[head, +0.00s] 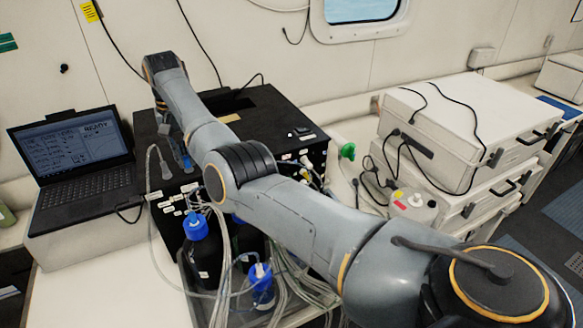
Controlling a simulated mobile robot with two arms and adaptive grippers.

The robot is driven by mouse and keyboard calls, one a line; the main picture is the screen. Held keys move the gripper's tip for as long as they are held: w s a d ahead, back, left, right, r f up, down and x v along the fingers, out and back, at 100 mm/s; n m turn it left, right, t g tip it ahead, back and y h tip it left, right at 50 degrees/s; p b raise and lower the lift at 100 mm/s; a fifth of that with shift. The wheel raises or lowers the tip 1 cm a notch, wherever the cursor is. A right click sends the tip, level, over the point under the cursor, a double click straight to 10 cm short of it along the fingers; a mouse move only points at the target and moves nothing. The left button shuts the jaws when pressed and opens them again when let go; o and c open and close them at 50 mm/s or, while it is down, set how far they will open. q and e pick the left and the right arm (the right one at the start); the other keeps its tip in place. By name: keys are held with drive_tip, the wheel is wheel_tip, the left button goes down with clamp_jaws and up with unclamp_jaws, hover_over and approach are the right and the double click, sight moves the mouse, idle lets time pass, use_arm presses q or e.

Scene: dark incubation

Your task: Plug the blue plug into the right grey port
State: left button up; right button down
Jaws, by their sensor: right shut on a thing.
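My right arm reaches from the lower right across the black box (262,120). My right gripper (178,146) points down near the box's front left edge, partly hidden behind my forearm. It is shut on what looks like the blue plug (187,164), a small blue piece at its tips. A grey connector (165,172) on a pale cable is just left of it. The grey ports cannot be made out clearly; labels and small fittings line the box's front, and my arm hides part of it. My left gripper is not in view.
A laptop (75,150) stands left of the box. Blue-capped bottles (202,255) and many clear tubes (290,290) crowd the space below my arm. White cases (455,130) with black cables are stacked at right. The white bench (90,280) is clear at lower left.

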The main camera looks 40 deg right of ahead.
drive_tip(key=c, duration=1.3)
unclamp_jaws()
wheel_tip(320, 180, up, 7)
drive_tip(key=shift+r, duration=0.2)
drive_tip(key=shift+d, duration=0.1)
